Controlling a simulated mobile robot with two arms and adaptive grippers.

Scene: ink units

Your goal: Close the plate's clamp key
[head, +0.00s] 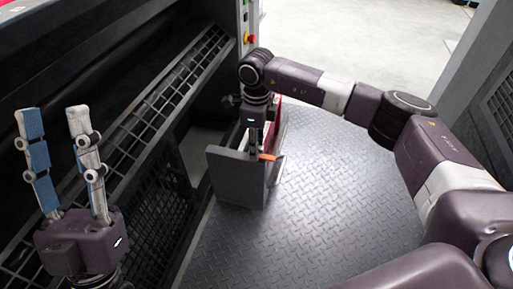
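My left gripper (52,112) is at the left of the head view. Its two fingers point up and stand apart, with nothing between them. My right gripper (256,148) points down at a dark grey box (236,180) on the floor plate. Its fingers are small and partly hidden by the box, so I cannot tell whether they are open or shut. A small orange piece (267,157) shows beside them at the box's edge. I cannot make out a plate with a clamp key with certainty.
A large dark machine with a grated ledge (160,105) fills the left side. A panel with a red button (247,37) stands beyond my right gripper. Red and white sheets or panels (277,112) show in the box. The diamond-patterned metal floor (330,205) is clear right of the box.

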